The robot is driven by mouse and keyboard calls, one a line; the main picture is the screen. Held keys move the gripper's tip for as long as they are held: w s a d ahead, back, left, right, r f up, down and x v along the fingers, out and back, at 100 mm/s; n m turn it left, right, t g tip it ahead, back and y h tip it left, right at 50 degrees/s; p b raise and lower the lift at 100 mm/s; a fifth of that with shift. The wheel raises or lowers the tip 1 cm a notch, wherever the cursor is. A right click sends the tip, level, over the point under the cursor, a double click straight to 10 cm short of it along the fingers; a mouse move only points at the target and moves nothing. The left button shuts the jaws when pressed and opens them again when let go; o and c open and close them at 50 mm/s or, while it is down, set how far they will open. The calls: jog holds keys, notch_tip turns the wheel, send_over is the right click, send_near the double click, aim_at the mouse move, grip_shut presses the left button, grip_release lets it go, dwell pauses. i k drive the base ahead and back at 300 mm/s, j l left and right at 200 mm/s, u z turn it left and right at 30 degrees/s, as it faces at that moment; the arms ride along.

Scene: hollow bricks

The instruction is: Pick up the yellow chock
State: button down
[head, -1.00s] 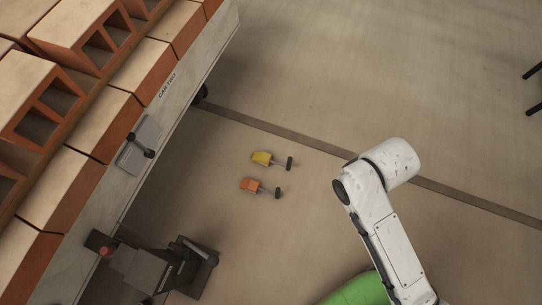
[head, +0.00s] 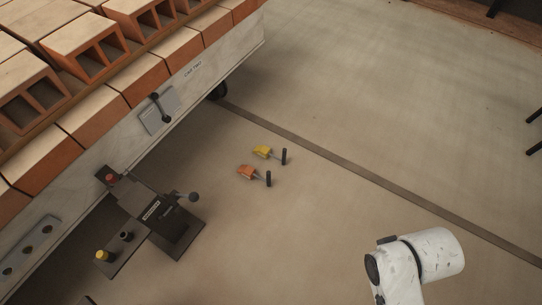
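The yellow chock (head: 262,152) lies on the floor near the middle of the head view, with a dark upright handle at its right end. An orange chock (head: 246,172) of the same shape lies just in front of it, a small gap apart. My white arm (head: 430,256) shows at the lower right, well away from both chocks. My gripper is outside the view.
A cart (head: 189,72) loaded with hollow bricks (head: 91,47) fills the left side; its wheel (head: 217,91) stands behind the chocks. A dark lever unit (head: 165,217) sits at lower left. A dark floor strip (head: 350,167) runs diagonally. Open floor surrounds the chocks.

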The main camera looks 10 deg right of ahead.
aim_at(263, 151)
jog(key=i+j+z, duration=0.2)
jog(key=i, duration=0.3)
jog(key=i+j+z, duration=0.2)
jog(key=i, duration=0.3)
jog(key=i+j+z, duration=0.2)
jog(key=i, duration=0.3)
jog(key=i+j+z, duration=0.25)
jog(key=i, duration=0.2)
